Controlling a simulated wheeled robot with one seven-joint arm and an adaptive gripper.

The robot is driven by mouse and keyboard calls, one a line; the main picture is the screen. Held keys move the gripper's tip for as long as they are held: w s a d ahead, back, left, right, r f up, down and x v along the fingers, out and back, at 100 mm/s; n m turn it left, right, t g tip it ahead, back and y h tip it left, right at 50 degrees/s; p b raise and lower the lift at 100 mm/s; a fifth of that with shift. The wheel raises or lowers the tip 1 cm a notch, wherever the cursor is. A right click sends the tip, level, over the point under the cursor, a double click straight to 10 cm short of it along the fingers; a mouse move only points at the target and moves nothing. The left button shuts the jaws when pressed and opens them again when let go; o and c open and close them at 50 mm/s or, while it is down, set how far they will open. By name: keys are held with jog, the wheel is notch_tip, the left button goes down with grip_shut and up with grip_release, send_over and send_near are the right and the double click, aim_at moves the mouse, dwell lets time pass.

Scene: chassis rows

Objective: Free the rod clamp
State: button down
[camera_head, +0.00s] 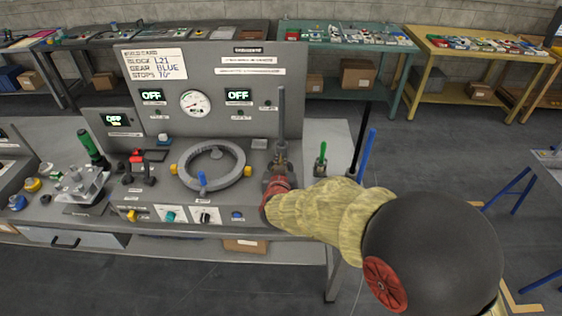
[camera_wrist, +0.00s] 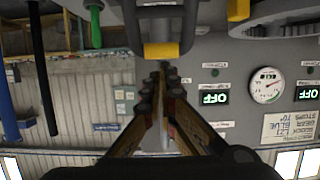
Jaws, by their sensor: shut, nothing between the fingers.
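A grey upright rod (camera_head: 281,112) stands at the right of the bench panel, and its base is hidden behind my gripper. My gripper (camera_head: 280,162) is at the rod's lower part in the head view. In the wrist view, which looks upside down, my gripper's fingers (camera_wrist: 161,80) are closed together with nothing visible between them. Just beyond their tips is a dark bracket with a yellow bar (camera_wrist: 161,50), which looks like part of the rod clamp. I cannot tell whether the fingertips touch it.
A grey ring (camera_head: 238,160) with yellow blocks and a blue pin lies left of my gripper. A green-handled tool (camera_head: 320,160) and blue and black rods (camera_head: 366,150) stand to the right. The gauge panel (camera_head: 215,85) rises behind. Floor at the right is mostly free.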

jog(key=w+f+g+p, duration=0.1)
jog(key=p, duration=0.3)
jog(key=shift+w+g, duration=0.25)
jog(key=shift+g, duration=0.05)
